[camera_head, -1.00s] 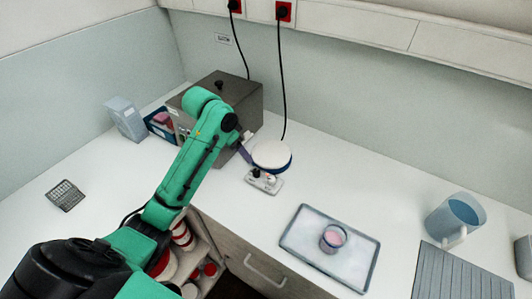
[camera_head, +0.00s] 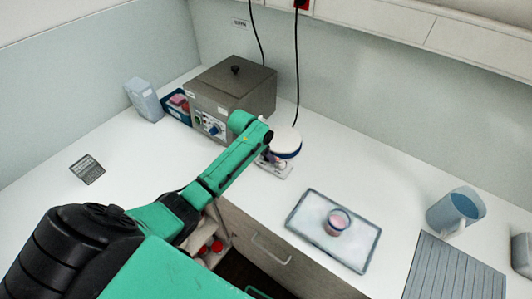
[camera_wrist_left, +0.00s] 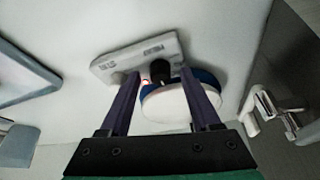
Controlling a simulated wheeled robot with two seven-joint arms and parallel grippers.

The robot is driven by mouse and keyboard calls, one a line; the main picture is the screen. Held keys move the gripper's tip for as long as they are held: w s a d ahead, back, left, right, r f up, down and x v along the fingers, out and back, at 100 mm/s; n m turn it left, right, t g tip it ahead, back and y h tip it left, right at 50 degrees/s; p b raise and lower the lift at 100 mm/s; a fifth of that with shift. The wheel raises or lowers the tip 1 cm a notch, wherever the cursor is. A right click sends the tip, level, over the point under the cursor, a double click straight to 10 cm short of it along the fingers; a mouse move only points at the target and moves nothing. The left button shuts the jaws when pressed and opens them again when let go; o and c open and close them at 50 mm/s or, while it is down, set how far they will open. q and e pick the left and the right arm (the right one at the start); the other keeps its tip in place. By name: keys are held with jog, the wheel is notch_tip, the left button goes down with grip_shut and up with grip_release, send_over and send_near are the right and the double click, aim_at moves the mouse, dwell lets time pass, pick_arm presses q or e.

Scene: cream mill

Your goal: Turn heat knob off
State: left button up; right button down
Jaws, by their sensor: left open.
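The hotplate, with a round white top and blue rim (camera_head: 286,140), stands on the counter in the head view. Its pale control panel (camera_head: 282,171) is partly hidden by my left arm. I cannot tell which knob is for heat. My right gripper is not in view.
A grey steel box with dials (camera_head: 235,88) stands just behind my left arm. A tray (camera_head: 301,232) with a small jar (camera_head: 338,221) lies to the right, with a blue jug (camera_head: 456,209) beyond. Black cords hang behind the hotplate. Counter left of the arm is mostly clear.

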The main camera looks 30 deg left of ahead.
pick_arm(q)
jog(key=shift+c, duration=0.6)
jog(key=c, duration=0.5)
grip_shut()
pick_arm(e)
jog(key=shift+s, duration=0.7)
